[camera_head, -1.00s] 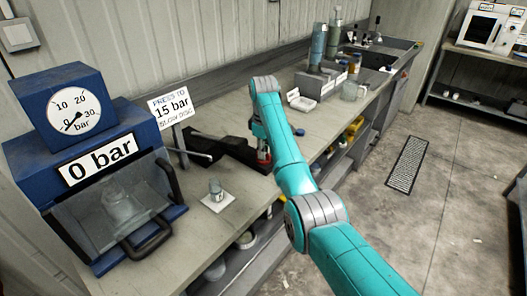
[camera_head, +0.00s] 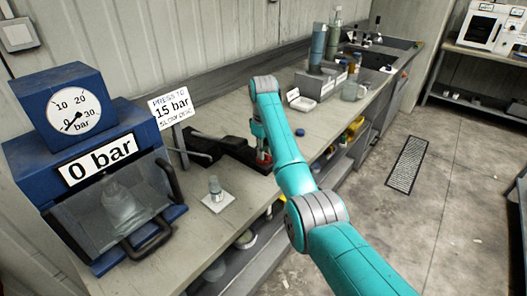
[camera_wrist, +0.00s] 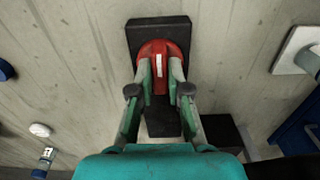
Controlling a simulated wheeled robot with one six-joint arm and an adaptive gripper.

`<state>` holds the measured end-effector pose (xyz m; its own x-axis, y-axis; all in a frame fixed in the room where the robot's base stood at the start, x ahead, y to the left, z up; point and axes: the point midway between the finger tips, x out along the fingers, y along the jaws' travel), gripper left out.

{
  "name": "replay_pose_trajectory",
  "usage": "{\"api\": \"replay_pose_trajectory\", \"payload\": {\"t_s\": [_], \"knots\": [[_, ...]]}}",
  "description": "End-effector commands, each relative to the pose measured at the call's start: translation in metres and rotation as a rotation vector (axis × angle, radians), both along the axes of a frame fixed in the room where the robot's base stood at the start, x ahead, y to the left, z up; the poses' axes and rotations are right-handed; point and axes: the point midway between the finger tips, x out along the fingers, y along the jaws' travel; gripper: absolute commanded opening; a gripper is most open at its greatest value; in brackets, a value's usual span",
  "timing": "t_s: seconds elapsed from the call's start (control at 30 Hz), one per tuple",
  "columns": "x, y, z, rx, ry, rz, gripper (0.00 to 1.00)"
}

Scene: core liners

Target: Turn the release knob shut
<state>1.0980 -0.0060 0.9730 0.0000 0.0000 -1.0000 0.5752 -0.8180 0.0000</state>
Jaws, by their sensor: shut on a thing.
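The red release knob (camera_wrist: 156,50) sits on a black base block (camera_wrist: 140,32) on the bench. In the wrist view a white line on the knob runs nearly along the picture's vertical. My gripper (camera_wrist: 160,72) is shut on the knob, one finger on each side. In the head view the knob (camera_head: 264,167) shows only partly under my gripper (camera_head: 263,152). The blue press (camera_head: 95,170) stands at left; its dial (camera_head: 74,112) points near zero and its sign (camera_head: 97,159) reads "0 bar". A clear guard covers its front.
A card (camera_head: 170,108) reads "PRESS TO 15 bar". A small vial on a white square plate (camera_head: 217,203) stands between press and knob. A dark pump body with a lever (camera_head: 190,152) lies behind it. Grey bins (camera_head: 315,85) and tall bottles stand farther right.

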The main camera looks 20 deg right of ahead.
Motion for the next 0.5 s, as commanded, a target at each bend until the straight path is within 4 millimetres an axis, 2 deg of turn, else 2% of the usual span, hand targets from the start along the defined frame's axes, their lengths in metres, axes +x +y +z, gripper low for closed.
{"api": "replay_pose_trajectory", "payload": {"t_s": [0.03, 0.1, 0.13, 0.5], "knots": [[0.0001, -0.0004, 0.0001, -0.001, -0.001, -0.002, 0.19], [0.0001, -0.0004, 0.0000, -0.001, -0.001, -0.001, 0.36], [0.0001, -0.0004, 0.0000, -0.001, -0.001, -0.001, 0.42], [0.0000, -0.0001, 0.0000, 0.000, 0.000, 0.016, 0.42]]}}
